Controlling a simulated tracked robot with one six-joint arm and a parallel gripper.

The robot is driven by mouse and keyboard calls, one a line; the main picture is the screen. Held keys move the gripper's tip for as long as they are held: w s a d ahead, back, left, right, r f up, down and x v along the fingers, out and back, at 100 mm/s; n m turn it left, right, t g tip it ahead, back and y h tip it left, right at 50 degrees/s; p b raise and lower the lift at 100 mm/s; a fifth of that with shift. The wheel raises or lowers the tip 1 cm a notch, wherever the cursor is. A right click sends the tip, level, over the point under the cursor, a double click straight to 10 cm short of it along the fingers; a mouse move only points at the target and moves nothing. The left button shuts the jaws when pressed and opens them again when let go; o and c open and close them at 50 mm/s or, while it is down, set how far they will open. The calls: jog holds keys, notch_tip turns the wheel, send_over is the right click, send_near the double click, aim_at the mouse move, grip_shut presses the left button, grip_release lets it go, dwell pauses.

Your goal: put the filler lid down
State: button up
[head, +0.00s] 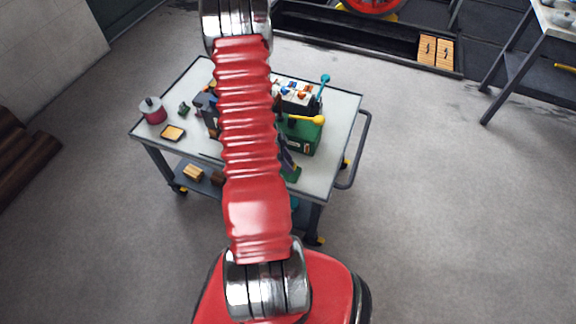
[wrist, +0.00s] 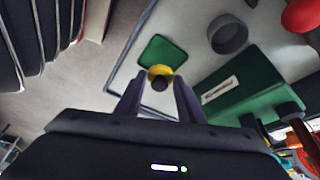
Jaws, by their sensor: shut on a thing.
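In the wrist view my gripper (wrist: 159,82) is shut on the filler lid (wrist: 160,71), a small round yellow piece with a dark knob. The lid sits between the two fingertips. Beyond it a green pad (wrist: 160,51) lies on the pale table top; the lid overlaps the pad's lower edge in the picture. I cannot tell whether the lid touches the pad. In the head view the green pad (head: 292,175) shows at the near edge of the table, partly covered. My red arm hides much of the table there, and the lid cannot be made out.
A green box (wrist: 245,88) with a white label stands right of the pad, near a dark grey round cup (wrist: 228,35). Open floor lies right.

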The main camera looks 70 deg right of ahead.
jog(key=shift+f, duration=1.95)
jog(key=o, duration=1)
jog(key=shift+f, duration=0.1)
jog(key=shift+o, duration=0.2)
jog(key=v, duration=1.2)
jog(key=shift+s, duration=0.1)
